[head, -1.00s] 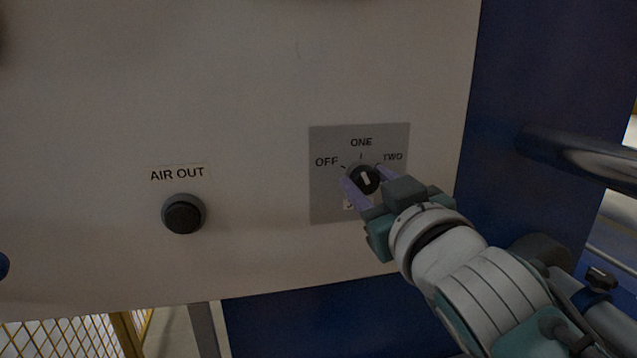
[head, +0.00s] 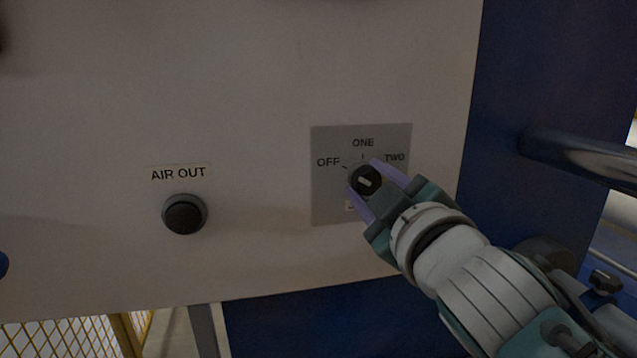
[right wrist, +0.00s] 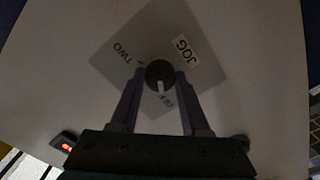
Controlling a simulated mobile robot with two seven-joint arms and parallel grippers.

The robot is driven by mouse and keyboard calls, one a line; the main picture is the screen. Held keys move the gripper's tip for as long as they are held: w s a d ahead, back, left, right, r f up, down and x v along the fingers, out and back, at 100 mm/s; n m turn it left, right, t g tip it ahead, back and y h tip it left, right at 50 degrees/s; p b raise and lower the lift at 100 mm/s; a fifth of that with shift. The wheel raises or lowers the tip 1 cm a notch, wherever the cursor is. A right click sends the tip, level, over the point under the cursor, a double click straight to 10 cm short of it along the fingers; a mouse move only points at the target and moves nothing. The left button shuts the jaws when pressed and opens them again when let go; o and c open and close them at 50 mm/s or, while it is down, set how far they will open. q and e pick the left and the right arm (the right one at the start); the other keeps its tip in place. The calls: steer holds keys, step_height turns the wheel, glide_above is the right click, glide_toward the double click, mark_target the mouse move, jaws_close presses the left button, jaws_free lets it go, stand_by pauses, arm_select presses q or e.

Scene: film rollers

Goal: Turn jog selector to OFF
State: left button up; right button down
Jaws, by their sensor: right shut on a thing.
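The jog selector (head: 366,181) is a round black knob with a white mark, on a grey plate (head: 328,205) labelled OFF, ONE and TWO. Its white mark slants up and left, toward the OFF label (head: 328,162). My right gripper (head: 363,175) is shut on the knob, one purple finger on each side. In the right wrist view the knob (right wrist: 159,72) sits between the tips of the fingers (right wrist: 159,84), its mark toward the OFF label, which is partly in shadow. The JOG label (right wrist: 184,50) is clear there. My left gripper is not in view.
A black AIR OUT button (head: 184,214) is on the pale panel (head: 240,90), left of the plate. A dark rail (head: 580,158) juts out at the right by a blue frame (head: 510,80). Yellow mesh fencing (head: 70,338) stands at the lower left.

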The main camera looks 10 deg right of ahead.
stand_by(0.3)
steer(key=shift+c, duration=1.9)
jaws_free()
steer(key=s, duration=1)
steer(key=shift+d+b, duration=0.15)
steer(key=shift+b, duration=0.15)
